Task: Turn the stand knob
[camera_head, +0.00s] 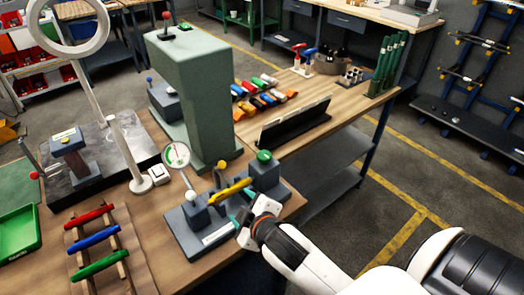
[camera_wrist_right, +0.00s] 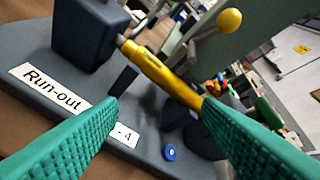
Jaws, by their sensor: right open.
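A grey run-out stand (camera_head: 215,232) sits near the front right corner of the wooden bench. A yellow rod (camera_head: 232,191) lies across it between two blocks. A green knob (camera_head: 264,156) tops its right block, and a yellow ball knob (camera_head: 221,165) stands behind the rod. A white ball (camera_head: 191,196) is at the left block. My right gripper (camera_head: 237,222) is open at the stand's front right. In the wrist view, my right gripper (camera_wrist_right: 160,103) has green fingers spread below the yellow rod (camera_wrist_right: 160,72). The yellow ball knob (camera_wrist_right: 229,20) shows beyond. Which knob is meant is unclear.
A dial gauge (camera_head: 177,155) stands behind the stand. A tall grey-green column (camera_head: 205,95) rises farther back. A rack with red, blue and green bars (camera_head: 95,236) is at the left. A ring lamp (camera_head: 66,48) stands left.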

